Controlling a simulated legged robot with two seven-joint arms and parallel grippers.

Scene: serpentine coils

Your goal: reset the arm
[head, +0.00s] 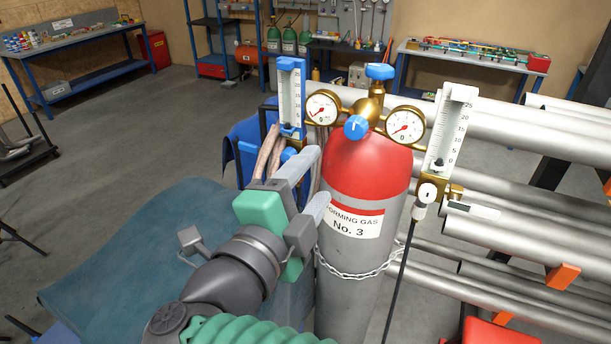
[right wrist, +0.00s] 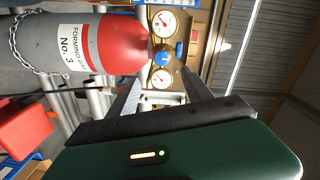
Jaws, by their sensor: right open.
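My right gripper (head: 316,178) is in the middle of the head view, with its grey fingers apart and nothing seen between them. Its fingers also show in the right wrist view (right wrist: 163,84). A grey gas cylinder with a red shoulder (head: 366,165), labelled "Forming Gas No. 3", stands upright just right of the fingers in the head view. One fingertip overlaps the label's left edge there; I cannot tell whether it touches. The cylinder lies sideways across the upper left of the right wrist view (right wrist: 118,45). My left gripper is not in view.
A brass regulator (head: 368,108) with two gauges and blue knobs tops the cylinder. Flow tubes (head: 291,95) (head: 449,130) flank it. A chain (head: 358,274) wraps the cylinder. Grey pipes (head: 540,190) lie on a rack at right. Open floor (head: 150,145) extends at left.

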